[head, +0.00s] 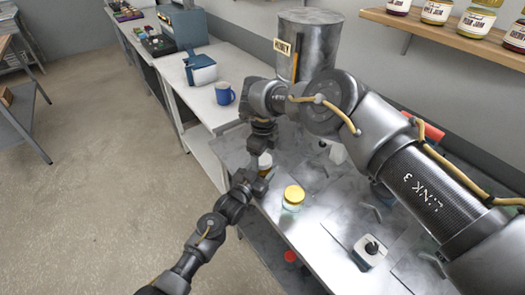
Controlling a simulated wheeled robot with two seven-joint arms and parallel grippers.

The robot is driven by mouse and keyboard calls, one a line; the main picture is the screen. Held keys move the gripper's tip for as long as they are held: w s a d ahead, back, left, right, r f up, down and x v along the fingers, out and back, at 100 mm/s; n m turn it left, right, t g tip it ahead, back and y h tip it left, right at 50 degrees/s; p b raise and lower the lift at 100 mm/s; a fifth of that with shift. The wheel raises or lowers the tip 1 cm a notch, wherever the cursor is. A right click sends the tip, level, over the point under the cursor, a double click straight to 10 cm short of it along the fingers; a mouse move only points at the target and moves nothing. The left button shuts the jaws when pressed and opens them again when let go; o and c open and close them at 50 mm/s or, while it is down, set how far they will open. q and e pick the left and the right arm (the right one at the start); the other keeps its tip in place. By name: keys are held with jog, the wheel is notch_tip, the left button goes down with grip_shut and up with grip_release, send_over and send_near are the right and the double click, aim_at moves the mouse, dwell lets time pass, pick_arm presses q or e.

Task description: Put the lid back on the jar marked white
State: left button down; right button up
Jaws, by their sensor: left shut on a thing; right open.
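A small jar (265,161) with a pale upper part and an amber lower edge is between my two grippers, near the left edge of the metal bench. My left gripper (258,178) comes in from the lower left and is shut on this jar. My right gripper (261,146) points down just above it, open; its fingertips are partly hidden, so I cannot tell whether they touch. A glass jar with a yellow lid (292,197) stands upright on the bench to the right. I cannot read a mark on either jar, and I see no loose lid clearly.
A blue mug (224,93) and a blue-and-white box (200,70) are on the side counter. A white block with a black knob (369,252) lies at the bench's front right. Jam jars line the wall shelf (440,30).

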jog(key=c, duration=1)
jog(key=m, duration=0.6)
jog(key=shift+m, duration=0.3)
jog(key=o, duration=1.1)
jog(key=shift+r, duration=0.1)
jog(key=shift+r, duration=2.2)
